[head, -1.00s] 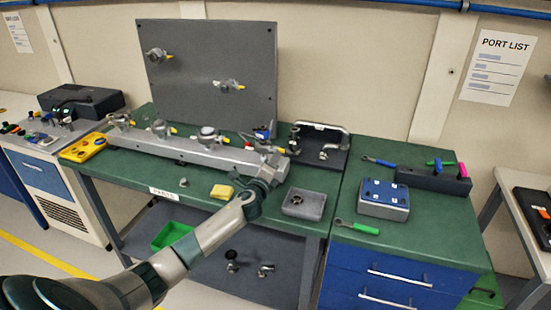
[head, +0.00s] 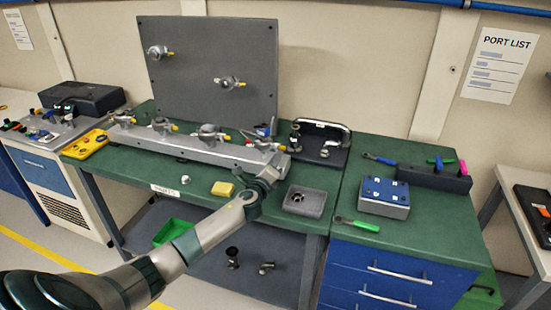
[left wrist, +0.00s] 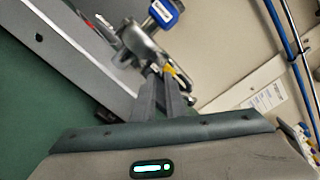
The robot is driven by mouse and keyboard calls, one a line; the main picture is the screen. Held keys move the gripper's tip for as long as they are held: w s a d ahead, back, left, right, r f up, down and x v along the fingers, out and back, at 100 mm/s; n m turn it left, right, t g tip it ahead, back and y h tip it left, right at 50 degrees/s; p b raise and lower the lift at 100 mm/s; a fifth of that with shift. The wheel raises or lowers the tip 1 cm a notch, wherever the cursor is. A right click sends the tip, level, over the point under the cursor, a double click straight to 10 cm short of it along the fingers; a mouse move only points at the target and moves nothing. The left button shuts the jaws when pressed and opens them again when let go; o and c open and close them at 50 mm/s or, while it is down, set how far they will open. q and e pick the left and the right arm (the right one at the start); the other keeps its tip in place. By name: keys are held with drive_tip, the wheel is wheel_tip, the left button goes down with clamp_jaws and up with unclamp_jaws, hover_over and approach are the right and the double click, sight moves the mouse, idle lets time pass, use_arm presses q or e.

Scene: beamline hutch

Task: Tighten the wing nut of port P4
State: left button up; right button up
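A long grey manifold (head: 190,148) with several clamped ports lies along the back of the green bench. The clamp at its right end (head: 264,146) has a yellow-tipped wing nut; I cannot read its port number. My left gripper (head: 283,157) is at this end, partly hidden by its own wrist. In the left wrist view its two narrow fingers (left wrist: 160,78) are close together, with their tips at the metal clamp (left wrist: 138,45) and the yellow-tipped wing nut (left wrist: 170,70). Whether they grip it is not clear. My right gripper is not in view.
A grey panel (head: 205,65) with two more clamps stands behind. A yellow sponge (head: 223,188), a grey tray (head: 305,201), a blue-topped box (head: 384,196) and a green-handled tool (head: 357,224) lie on the bench.

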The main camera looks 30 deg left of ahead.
use_arm(q)
drive_tip(key=shift+a+r, duration=0.1)
drive_tip(key=shift+r, duration=0.1)
drive_tip(key=b+v, duration=0.3)
drive_tip(key=v, duration=1.4)
drive_tip(key=shift+s+b, duration=0.15)
drive_tip(key=shift+b, duration=0.2)
